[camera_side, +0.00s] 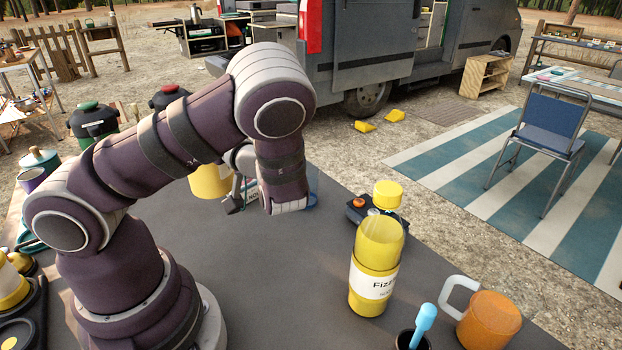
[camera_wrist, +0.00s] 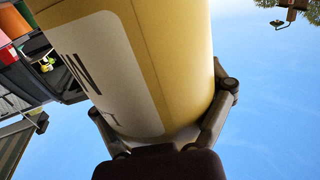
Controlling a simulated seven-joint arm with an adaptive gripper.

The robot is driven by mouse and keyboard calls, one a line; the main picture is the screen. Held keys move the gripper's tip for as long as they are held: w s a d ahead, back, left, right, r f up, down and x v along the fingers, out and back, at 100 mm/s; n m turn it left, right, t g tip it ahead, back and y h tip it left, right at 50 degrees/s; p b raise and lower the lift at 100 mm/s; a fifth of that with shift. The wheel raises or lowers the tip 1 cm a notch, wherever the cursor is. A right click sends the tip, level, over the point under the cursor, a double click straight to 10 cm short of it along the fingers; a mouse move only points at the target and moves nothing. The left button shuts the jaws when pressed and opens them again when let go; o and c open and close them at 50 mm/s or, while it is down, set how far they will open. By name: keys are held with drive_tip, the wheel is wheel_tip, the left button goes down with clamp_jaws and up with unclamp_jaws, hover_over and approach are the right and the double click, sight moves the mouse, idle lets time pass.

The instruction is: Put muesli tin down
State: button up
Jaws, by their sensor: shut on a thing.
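The muesli tin (camera_side: 209,182) is yellow and shows in the side view behind my forearm, partly hidden by it. In the wrist view the tin (camera_wrist: 182,60) fills the middle, with a white label bearing dark letters, only partly readable. My gripper (camera_side: 236,194) is mostly hidden by my own arm in the side view. In the wrist view my gripper (camera_wrist: 163,100) has a finger on each side of the tin and is shut on it.
A yellow bottle (camera_side: 374,275) labelled "Fizz" stands right of my arm. Beside it are an orange mug (camera_side: 489,320), a dark cup (camera_side: 413,341) with a blue-handled tool, and a dark tray with a yellow-lidded item (camera_side: 387,195) behind. The table's middle is clear.

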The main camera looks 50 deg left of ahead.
drive_tip(key=w+d+r+m+t+h, duration=0.1)
drive_tip(key=w+d+m+t+h, duration=0.8)
drive_tip(key=w+d+m+t, duration=0.85)
drive_tip(key=n+g+y, duration=0.9)
drive_tip(key=n+g, duration=0.5)
drive_tip(key=n, duration=0.1)
hover_over(198, 193)
drive_tip(key=a, duration=0.1)
drive_tip(key=f, duration=0.1)
drive_tip(key=w+f, duration=0.1)
drive_tip(key=f, duration=0.1)
drive_tip(key=shift+f, duration=0.1)
drive_tip(key=shift+n+g, duration=0.25)
drive_tip(key=f, duration=0.7)
drive_tip(key=shift+s+a+f, duration=0.1)
drive_tip(key=shift+s+f, duration=0.05)
drive_tip(key=shift+s, duration=0.25)
drive_tip(key=shift+f, duration=0.35)
drive_tip(key=o, duration=0.8)
drive_tip(key=shift+f, duration=0.1)
drive_tip(key=shift+c, duration=0.2)
drive_tip(key=o, duration=0.3)
